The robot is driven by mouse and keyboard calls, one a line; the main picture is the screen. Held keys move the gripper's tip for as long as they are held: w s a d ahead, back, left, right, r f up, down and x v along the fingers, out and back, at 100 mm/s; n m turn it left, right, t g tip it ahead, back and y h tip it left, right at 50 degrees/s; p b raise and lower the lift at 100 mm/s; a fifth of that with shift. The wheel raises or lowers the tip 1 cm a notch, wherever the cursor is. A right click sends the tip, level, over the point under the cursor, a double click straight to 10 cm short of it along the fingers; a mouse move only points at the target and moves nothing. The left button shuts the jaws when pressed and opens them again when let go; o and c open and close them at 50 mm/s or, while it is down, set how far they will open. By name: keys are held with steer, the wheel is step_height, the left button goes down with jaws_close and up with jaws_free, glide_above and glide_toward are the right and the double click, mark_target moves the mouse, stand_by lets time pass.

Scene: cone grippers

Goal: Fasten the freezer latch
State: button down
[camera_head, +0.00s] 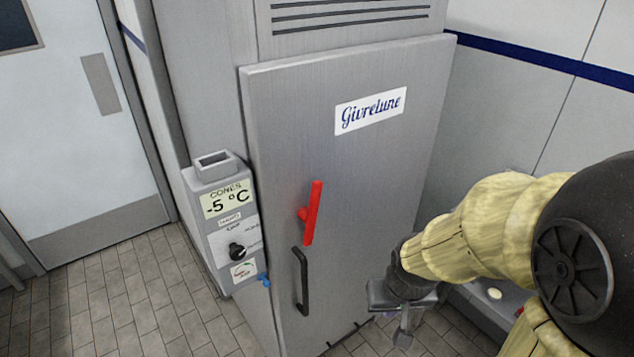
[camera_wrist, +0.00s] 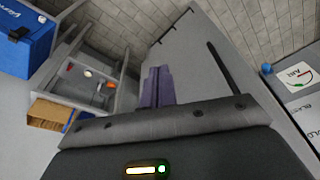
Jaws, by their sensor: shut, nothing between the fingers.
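The freezer's grey door (camera_head: 375,175) carries a white "Givrelune" label and looks shut or nearly shut against the cabinet. The red latch lever (camera_head: 313,212) stands almost upright near the door's left edge, its top leaning slightly right. A black handle (camera_head: 301,280) is mounted below it; it also shows as a dark bar in the wrist view (camera_wrist: 220,65). My gripper (camera_head: 403,335) is shut and empty, low in front of the door, right of the handle and latch and apart from both. Its fingers (camera_wrist: 157,75) point ahead in the wrist view, where the red latch is not seen.
A control box (camera_head: 225,222) reading -5 °C sits left of the freezer door, with a blue knob (camera_head: 264,280) beside it. In the wrist view, a blue box (camera_wrist: 25,45), a cardboard box (camera_wrist: 50,112) and a low rack (camera_wrist: 95,85) stand at left. Tiled floor (camera_head: 110,300) is clear at left.

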steer(key=w+a+r+n+t, duration=0.1)
steer(key=w+a+r+n, duration=0.1)
steer(key=a+r, duration=0.5)
steer(key=w+a+r+n+t+h+b, duration=0.1)
steer(key=w+a+r+n, duration=0.1)
steer(key=w+a+r, duration=0.3)
steer(key=w+a+r+n+t+h+b, duration=0.1)
steer(key=w+a+r, duration=0.3)
steer(key=a+r, duration=0.5)
steer(key=shift+w+r+n+t, duration=0.15)
steer(key=shift+r+n+t, duration=0.3)
steer(key=shift+r, duration=0.45)
steer(key=p, duration=0.2)
glide_toward(310, 198)
step_height(310, 198, down, 4)
steer(key=a, duration=0.3)
steer(key=w+d+p, duration=0.1)
steer(key=d, duration=0.1)
steer(key=w+d, duration=0.1)
steer(key=w, duration=0.1)
steer(key=shift+d+f+p, duration=0.25)
steer(key=shift+d+p, duration=0.1)
steer(key=shift+a, duration=0.1)
